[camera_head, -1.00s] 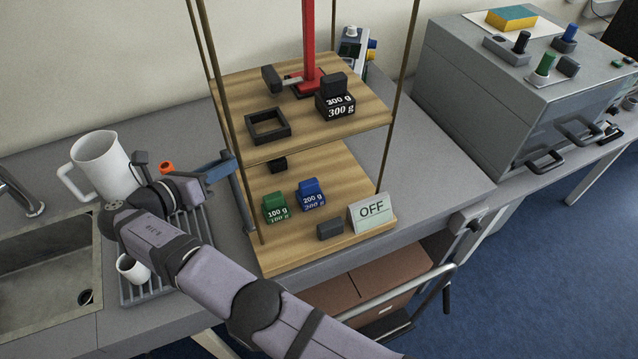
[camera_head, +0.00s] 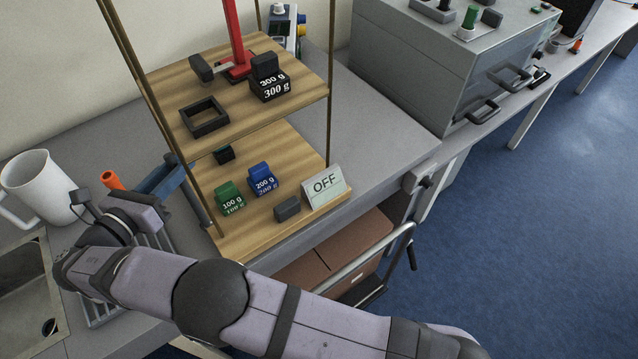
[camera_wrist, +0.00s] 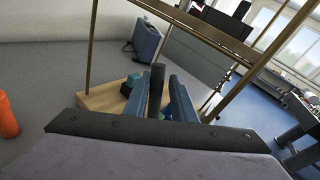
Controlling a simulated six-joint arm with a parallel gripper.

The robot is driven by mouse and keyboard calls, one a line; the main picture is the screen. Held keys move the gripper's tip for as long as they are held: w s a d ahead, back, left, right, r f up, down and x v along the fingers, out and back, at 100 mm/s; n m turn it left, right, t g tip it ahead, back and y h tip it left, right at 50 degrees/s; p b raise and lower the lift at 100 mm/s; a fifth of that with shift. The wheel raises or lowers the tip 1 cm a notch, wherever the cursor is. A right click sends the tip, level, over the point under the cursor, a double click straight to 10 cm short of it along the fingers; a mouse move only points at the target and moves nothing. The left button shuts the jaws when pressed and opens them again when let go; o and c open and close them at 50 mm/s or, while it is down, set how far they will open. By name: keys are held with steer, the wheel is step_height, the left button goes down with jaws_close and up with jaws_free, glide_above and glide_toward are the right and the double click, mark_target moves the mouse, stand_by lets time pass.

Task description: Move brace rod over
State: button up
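A slim dark rod, which I take to be the brace rod, shows in the wrist view (camera_wrist: 156,92) between my blue fingers. In the head view a blue-grey rod (camera_head: 201,205), which looks like the same one, slants beside the left edge of the lower wooden shelf (camera_head: 245,240). My gripper (camera_head: 170,178) is at its upper end, left of the shelf. In the wrist view the fingers (camera_wrist: 160,103) flank the rod closely. Whether both touch it is unclear. My wrist hides part of this area.
A white jug (camera_head: 40,188) and an orange thing (camera_head: 112,180) stand close left of my wrist. Green (camera_head: 229,199) and blue (camera_head: 262,180) weights, a grey block (camera_head: 287,208) and an OFF sign (camera_head: 325,187) are on the lower shelf. Thin posts hold the upper shelf (camera_head: 225,125).

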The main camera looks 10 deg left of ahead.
steer(key=s+d+m+t+b, duration=0.25)
steer(key=s+b, duration=0.35)
steer(key=s, duration=0.5)
steer(key=w+d+r+g+y+p, duration=0.1)
steer(key=d+r+g+y+p, duration=0.4)
steer(key=r+p, duration=0.6)
steer(key=w+d+f+m+g+h, duration=0.2)
steer(key=w+d+f+m, duration=0.1)
steer(key=d, duration=0.4)
steer(key=w+d+f+m+g+h, duration=0.2)
steer(key=w+d+f+m, duration=0.1)
steer(key=d, duration=0.4)
steer(key=w+d+f+m+g+h, duration=0.2)
steer(key=d+f+m+h, duration=0.1)
steer(key=d, duration=0.5)
steer(key=shift+w+m, duration=0.4)
steer(key=shift+m, duration=0.05)
steer(key=shift+d, duration=0.1)
